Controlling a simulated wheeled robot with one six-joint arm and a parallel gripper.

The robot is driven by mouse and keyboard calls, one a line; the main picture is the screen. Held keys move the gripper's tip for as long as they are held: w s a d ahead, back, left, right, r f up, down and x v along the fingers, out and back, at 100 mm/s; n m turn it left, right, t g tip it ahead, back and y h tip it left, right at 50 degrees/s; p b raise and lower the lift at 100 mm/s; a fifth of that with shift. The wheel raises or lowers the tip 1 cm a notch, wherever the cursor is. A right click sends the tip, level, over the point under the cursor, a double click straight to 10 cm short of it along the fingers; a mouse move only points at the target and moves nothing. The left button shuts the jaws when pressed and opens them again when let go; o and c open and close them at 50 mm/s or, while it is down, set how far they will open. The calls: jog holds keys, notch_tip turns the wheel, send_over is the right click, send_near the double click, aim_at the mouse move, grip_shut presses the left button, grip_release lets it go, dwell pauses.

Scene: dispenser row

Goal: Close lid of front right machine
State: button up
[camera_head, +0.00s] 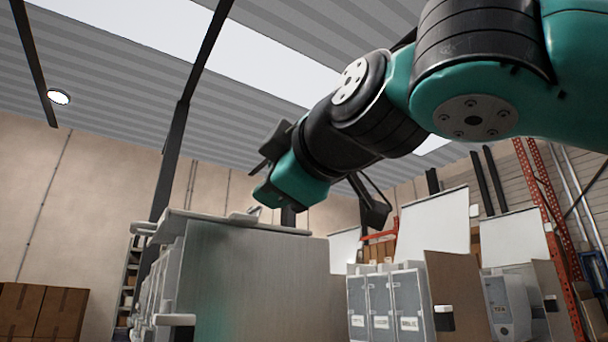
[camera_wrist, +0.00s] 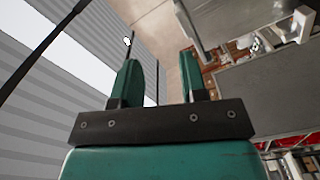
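A large grey machine (camera_head: 262,285) stands in front of me, its broad plain side facing my camera. A thin pale plate (camera_head: 195,216) lies about flat along its top, with a small light piece on it; I cannot tell whether this is a shut lid. My gripper shows in the wrist view (camera_wrist: 159,62) with its two teal fingers apart and nothing between them. In the head view, my arm's end hangs just above the machine's top; I cannot tell whether it touches. In the wrist view, a grey panel (camera_wrist: 270,95) lies to the right of the fingers.
To the right stand smaller grey machines (camera_head: 380,305) with white panels (camera_head: 435,235) raised behind them. A brown panel (camera_head: 455,290) stands beside them. Cardboard boxes (camera_head: 38,310) are at the lower left, an orange rack (camera_head: 548,220) at the right.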

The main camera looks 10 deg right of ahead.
jog(key=v, duration=0.7)
jog(key=shift+a+f, duration=0.1)
dwell(0.4)
jog(key=w+f+m+g+h, duration=0.1)
jog(key=w+f+m+g, duration=0.2)
jog(key=f, duration=1)
jog(key=w+f+g+h, duration=0.15)
jog(key=f+g, duration=0.25)
jog(key=f, duration=0.9)
jog(key=s+d+f+m+g, duration=0.4)
jog(key=s+f, duration=0.2)
jog(key=f, duration=0.4)
jog(key=s+d+f+m+g, duration=0.4)
jog(key=s+f+g, duration=0.1)
jog(key=f, duration=0.5)
jog(key=shift+s+g, duration=0.3)
jog(key=shift+s, duration=0.6)
